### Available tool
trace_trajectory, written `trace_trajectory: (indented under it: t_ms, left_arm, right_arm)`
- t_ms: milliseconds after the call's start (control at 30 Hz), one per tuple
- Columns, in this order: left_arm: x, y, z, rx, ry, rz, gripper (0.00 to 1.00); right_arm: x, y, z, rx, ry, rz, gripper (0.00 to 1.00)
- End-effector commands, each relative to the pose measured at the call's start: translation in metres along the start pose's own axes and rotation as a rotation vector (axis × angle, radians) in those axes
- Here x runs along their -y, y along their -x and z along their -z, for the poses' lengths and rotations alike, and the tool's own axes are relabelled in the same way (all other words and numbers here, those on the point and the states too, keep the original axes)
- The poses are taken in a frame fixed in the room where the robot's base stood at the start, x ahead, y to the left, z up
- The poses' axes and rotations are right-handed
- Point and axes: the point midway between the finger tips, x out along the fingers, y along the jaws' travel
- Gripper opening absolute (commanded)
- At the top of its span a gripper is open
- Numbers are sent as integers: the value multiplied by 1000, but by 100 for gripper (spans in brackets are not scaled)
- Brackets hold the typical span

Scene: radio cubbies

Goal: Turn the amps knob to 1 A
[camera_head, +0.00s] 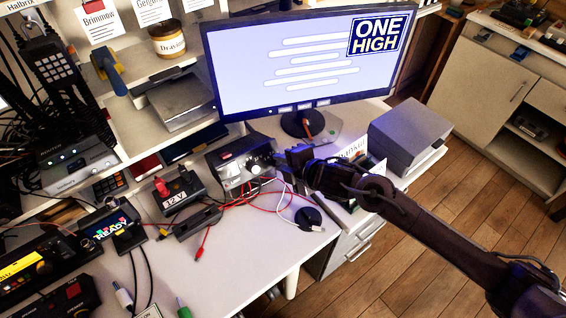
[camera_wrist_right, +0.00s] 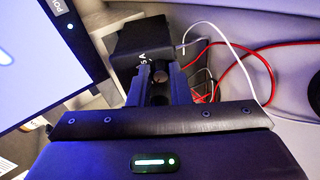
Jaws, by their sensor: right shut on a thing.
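A small grey power supply (camera_head: 232,174) with a red display and pale knobs on its front stands on the white desk, below the monitor. My right gripper (camera_head: 279,163) reaches in from the right, its fingertips at the knob side of this box. In the right wrist view a dark box (camera_wrist_right: 143,42) with a white "A" marking lies just beyond the fingers. There my right gripper (camera_wrist_right: 160,78) is shut on a small round dark knob (camera_wrist_right: 159,76). The knob's pointer and scale are too small or hidden to read. My left gripper is not in view.
Red and white leads (camera_head: 262,198) loop in front of the power supply, close to my right gripper. A black "12 V" box (camera_head: 180,190) stands to its left. The monitor (camera_head: 310,62) rises behind; a grey box (camera_head: 409,132) is at the right.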

Motion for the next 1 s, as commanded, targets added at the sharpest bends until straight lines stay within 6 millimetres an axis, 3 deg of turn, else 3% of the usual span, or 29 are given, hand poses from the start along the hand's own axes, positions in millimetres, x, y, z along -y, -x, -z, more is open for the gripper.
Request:
trace_trajectory:
  t_ms: [367,400,533,833,1000]
  left_arm:
    - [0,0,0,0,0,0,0]
    - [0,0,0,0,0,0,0]
    - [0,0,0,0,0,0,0]
    - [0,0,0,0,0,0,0]
    - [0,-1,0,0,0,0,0]
  right_arm:
    - [1,0,0,-1,5,2,0]
    - [1,0,0,-1,5,2,21]
    - [0,0,0,-1,4,2,38]
    - [0,1,0,0,4,1,39]
    - [1,19,-1,1,5,1,39]
